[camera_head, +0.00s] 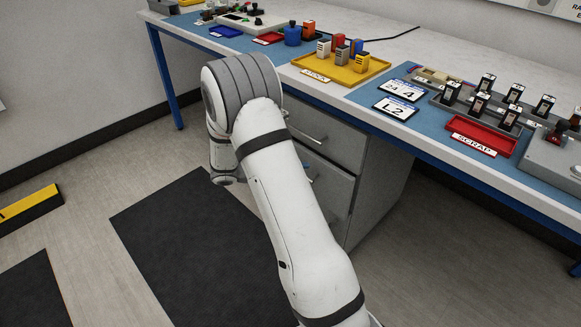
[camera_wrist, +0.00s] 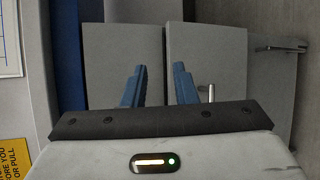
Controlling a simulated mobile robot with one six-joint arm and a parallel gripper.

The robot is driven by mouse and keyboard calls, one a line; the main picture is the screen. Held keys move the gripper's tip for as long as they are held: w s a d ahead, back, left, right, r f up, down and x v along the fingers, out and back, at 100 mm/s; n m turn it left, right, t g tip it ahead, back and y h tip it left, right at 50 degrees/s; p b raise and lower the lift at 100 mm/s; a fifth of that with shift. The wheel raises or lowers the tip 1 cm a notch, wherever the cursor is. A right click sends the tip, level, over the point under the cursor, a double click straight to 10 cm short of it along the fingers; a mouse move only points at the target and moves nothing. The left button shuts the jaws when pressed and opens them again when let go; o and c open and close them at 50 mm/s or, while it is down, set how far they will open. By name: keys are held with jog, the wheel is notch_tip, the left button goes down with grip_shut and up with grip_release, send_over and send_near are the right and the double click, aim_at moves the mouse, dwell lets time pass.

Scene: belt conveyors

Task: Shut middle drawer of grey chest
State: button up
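The grey chest (camera_head: 375,190) stands under the bench. In the head view its upper drawer front (camera_head: 340,138) and a lower front (camera_head: 327,190) show, partly hidden by my arm. In the wrist view, which is turned sideways, two plain grey fronts lie side by side. The left one is the top drawer (camera_wrist: 110,62); the other is the middle drawer (camera_wrist: 215,50), with a metal handle (camera_wrist: 211,92). How far it stands out is hard to tell. My gripper (camera_wrist: 159,84) is open and empty, its blue fingers apart before these fronts.
A further grey front with a bar handle (camera_wrist: 280,48) shows at the wrist view's right. The bench (camera_head: 420,130) overhangs the chest, carrying a yellow tray (camera_head: 340,70) and a red scrap tray (camera_head: 480,137). Dark mats (camera_head: 190,250) lie on the open floor.

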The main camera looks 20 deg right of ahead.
jog(key=w+a+f+n+t+h, duration=0.35)
jog(key=w+f+t, duration=0.7)
jog(key=f, duration=0.35)
jog(key=shift+g+h, duration=0.35)
jog(key=shift+g, duration=0.1)
jog(key=b+x, duration=0.1)
jog(key=x, duration=0.7)
jog(key=shift+w+d+b, duration=0.15)
jog(key=shift+w+b, duration=0.05)
jog(key=shift+b, duration=0.1)
grip_shut()
